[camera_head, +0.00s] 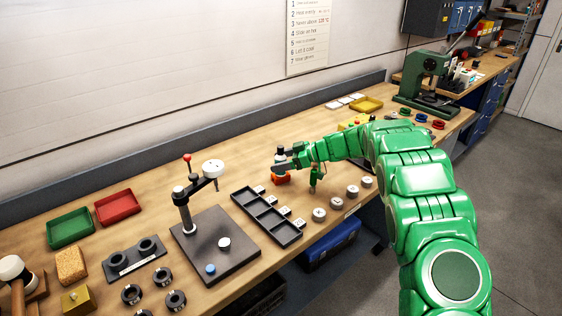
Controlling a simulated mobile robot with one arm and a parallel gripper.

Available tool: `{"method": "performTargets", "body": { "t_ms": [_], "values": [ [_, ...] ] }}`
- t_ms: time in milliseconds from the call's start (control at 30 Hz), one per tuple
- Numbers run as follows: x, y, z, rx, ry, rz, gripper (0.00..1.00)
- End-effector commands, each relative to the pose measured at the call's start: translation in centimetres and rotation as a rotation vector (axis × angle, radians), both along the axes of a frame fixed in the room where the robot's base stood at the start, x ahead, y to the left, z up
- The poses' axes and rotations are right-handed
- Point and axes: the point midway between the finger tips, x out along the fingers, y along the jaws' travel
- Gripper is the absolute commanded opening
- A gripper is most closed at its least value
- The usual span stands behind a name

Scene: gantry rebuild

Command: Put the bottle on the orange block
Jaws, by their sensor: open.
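A small item with a dark top (281,150), probably the bottle, shows just above the block at my gripper's fingers. Its lower part is hidden, so I cannot tell whether it rests on the block. My gripper (283,166) is open, with its fingers at this item and directly over the block. My green arm reaches in from the right.
A black compartment tray (267,217) and a stand on a dark plate (222,262) lie to the left. A small green item (316,174) stands close to my gripper. Several round weights (320,215) line the front edge. A green press (430,82) stands at the back right.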

Motion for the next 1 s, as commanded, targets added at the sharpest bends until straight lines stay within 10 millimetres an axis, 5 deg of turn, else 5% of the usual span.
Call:
{"method": "performTargets", "body": {
  "t_ms": [267, 1000],
  "values": [
    [0.0, -0.6, 0.5, 0.0, -0.001, -0.002, 0.73],
    [-0.8, -10.6, 4.6, 0.0, 0.001, -0.001, 0.73]
  ]
}}
